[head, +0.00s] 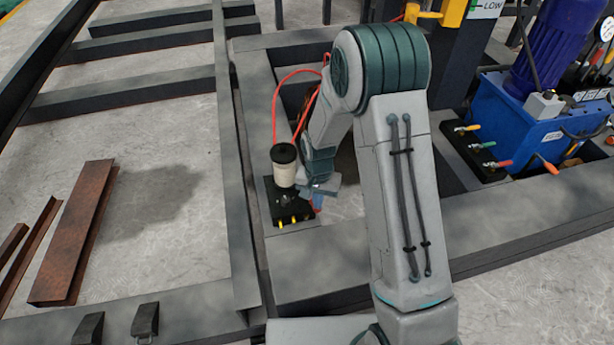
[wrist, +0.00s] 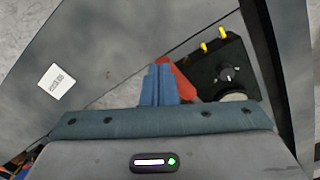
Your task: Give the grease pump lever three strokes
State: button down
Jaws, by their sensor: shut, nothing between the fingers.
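The grease pump (head: 285,168) stands on a black base on the dark steel frame, with a pale reservoir, a black cap and yellow fittings at its front.
A blue hydraulic unit (head: 535,135) with coloured handles stands at the right. Dark steel beams (head: 250,170) frame the pump. Rusty steel plates (head: 75,235) lie on the concrete floor at the left. A white label (wrist: 56,80) lies on the grey surface.

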jog(key=shift+s+f+b, duration=0.3)
jog(key=shift+f+b, duration=0.15)
jog(key=shift+f, duration=0.2)
jog(key=shift+s+d+f+b, duration=0.1)
jog(key=shift+s+f+b, duration=0.15)
jog(key=shift+f+b, duration=0.3)
jog(key=shift+f, duration=0.1)
jog(key=w+a+r+p, duration=0.1)
jog(key=w+r+p, duration=0.6)
jog(key=r, duration=0.3)
jog(key=shift+a+r+p, duration=0.2)
jog(key=shift+r+p, duration=0.05)
jog(key=shift+p, duration=0.2)
dwell(0.4)
